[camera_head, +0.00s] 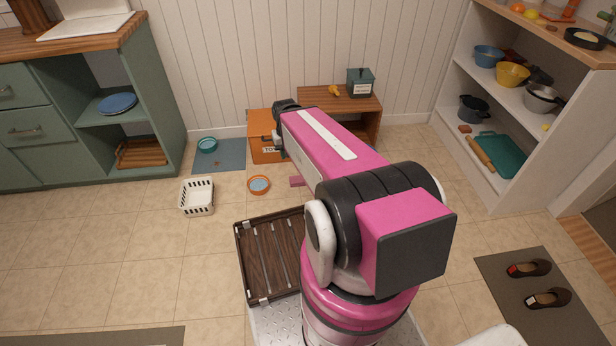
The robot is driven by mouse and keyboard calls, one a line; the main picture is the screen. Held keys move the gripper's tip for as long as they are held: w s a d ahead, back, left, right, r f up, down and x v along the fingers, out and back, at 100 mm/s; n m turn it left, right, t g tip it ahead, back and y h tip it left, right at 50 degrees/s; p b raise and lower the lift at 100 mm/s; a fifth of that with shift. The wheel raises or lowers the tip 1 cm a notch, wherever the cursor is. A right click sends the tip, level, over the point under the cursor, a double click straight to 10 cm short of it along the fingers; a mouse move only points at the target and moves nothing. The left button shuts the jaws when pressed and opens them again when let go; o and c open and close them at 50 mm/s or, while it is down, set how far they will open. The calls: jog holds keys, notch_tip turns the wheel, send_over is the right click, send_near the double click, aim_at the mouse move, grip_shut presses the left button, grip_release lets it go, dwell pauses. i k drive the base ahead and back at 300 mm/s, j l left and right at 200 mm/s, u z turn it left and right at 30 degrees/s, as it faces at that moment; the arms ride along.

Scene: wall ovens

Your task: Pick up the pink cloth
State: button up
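No thing in the head view can be made out for sure as a pink cloth. A small flat pink patch (297,182) shows at the left edge of my pink arm, just above the floor tiles. I cannot tell whether it is cloth or part of my arm. My arm reaches forward over the middle of the floor, towards the low wooden bench.
A white basket (197,197), an orange bowl (259,185) and a blue mat (229,157) lie on the floor left of my arm. A wooden bench (317,98) stands at the wall. White shelves (497,84) stand right. Floor between arm and shelves is clear.

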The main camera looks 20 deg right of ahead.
aim_at(295, 181)
jog(key=z, duration=1.05)
jog(key=k+l, duration=0.35)
jog(key=k, duration=0.2)
